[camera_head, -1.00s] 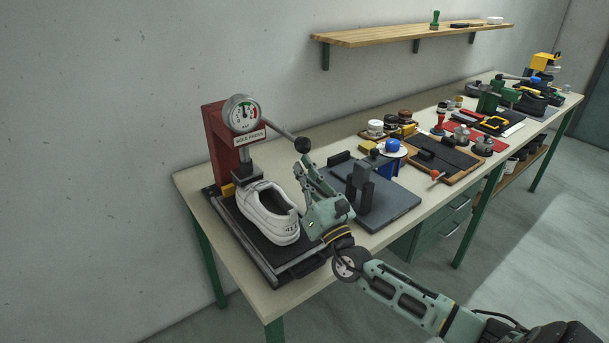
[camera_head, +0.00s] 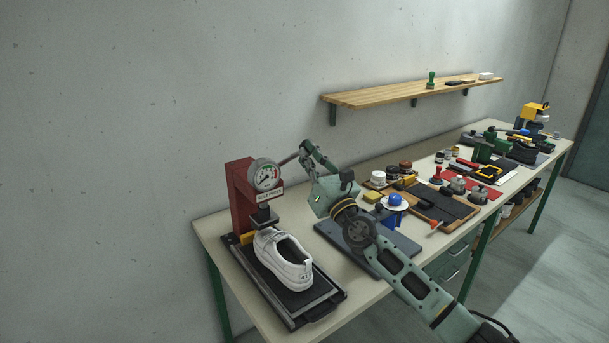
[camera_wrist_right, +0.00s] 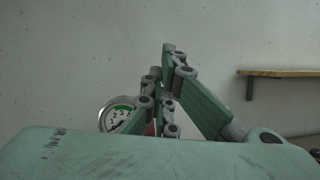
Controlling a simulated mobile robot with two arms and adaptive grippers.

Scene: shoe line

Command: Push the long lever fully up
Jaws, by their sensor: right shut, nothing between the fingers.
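The red sole press (camera_head: 241,196) stands at the near left end of the table, with a round gauge (camera_head: 265,175) on its head. Its long lever (camera_head: 289,158) is a dark rod running right and tilted upward from behind the gauge. Its ball end is hidden behind my right gripper (camera_head: 306,147). My right gripper is shut and empty, its fingers against or just beside the lever's outer end; contact is not clear. In the right wrist view the fingers rise before the wall, with the gauge (camera_wrist_right: 118,112) behind them. My left gripper is not in view.
A white shoe (camera_head: 283,258) sits on the press's black tray (camera_head: 318,292), under the press foot. A dark plate (camera_head: 405,243) lies right of it beneath my arm. Jars and tools crowd the table farther right. A wooden shelf (camera_head: 400,93) hangs on the wall behind.

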